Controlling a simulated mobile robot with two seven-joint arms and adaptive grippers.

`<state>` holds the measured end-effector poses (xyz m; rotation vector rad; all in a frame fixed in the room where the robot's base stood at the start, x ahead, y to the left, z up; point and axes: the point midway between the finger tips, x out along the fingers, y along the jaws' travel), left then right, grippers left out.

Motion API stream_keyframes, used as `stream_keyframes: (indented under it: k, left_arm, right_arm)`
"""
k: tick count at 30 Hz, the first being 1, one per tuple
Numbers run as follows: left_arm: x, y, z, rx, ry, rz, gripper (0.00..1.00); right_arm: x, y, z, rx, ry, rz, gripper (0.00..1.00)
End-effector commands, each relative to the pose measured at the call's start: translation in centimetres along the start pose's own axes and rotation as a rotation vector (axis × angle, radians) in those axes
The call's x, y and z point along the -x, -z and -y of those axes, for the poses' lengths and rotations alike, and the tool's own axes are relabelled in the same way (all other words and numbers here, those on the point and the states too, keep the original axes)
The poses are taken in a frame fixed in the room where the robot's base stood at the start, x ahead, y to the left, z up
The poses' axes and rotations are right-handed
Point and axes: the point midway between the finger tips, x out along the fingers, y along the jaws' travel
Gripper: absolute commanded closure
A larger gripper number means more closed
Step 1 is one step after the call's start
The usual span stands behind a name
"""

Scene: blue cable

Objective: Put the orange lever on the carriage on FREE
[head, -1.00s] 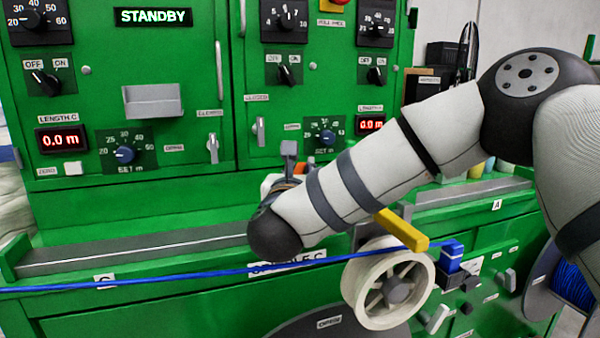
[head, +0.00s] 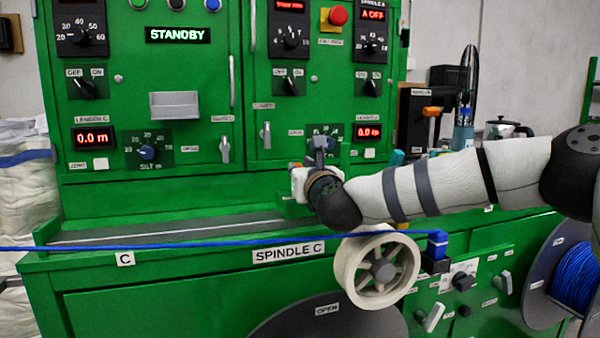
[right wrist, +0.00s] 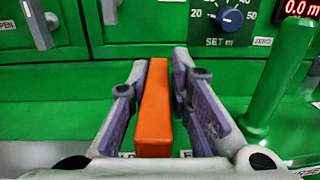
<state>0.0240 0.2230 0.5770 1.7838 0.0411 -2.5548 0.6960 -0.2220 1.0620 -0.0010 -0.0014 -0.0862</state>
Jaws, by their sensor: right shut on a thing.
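The orange lever (right wrist: 154,108) stands between the two fingers of my right gripper (right wrist: 160,62) in the right wrist view. The fingers are shut on its sides. Its lower end is close to two small labels that are mostly hidden, so I cannot read its setting. In the head view my right gripper (head: 318,150) is at the rail in front of the green cabinet, and my wrist covers most of the carriage. The lever cannot be made out there. My left gripper is out of view.
A blue cable (head: 180,246) runs across the front to a cream wheel (head: 345,270) and a blue block (head: 437,244). In the right wrist view a green post (right wrist: 280,85) stands right of the fingers. A blue cable reel (head: 575,280) is at the right.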

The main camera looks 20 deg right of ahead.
Motion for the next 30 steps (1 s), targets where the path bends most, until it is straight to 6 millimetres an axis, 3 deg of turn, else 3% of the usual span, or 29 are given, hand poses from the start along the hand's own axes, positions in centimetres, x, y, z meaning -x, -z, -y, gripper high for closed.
stream_keyframes:
  k: [3,4,6,17,30]
  left_arm:
    - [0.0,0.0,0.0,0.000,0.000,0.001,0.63]
    - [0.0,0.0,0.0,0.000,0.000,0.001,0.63]
    - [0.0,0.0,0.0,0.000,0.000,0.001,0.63]
    - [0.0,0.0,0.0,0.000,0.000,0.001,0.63]
    - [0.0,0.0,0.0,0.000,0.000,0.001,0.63]
  right_arm:
    - [0.0,0.2,0.0,-0.003,0.000,-0.005,1.00]
    - [0.0,0.2,0.0,-0.003,0.000,-0.005,0.77]
    - [0.0,0.2,0.0,-0.003,0.001,-0.005,0.63]
    - [0.7,0.1,0.0,-0.002,0.002,-0.003,0.63]
    - [10.8,0.1,0.0,-0.003,0.002,-0.003,0.63]
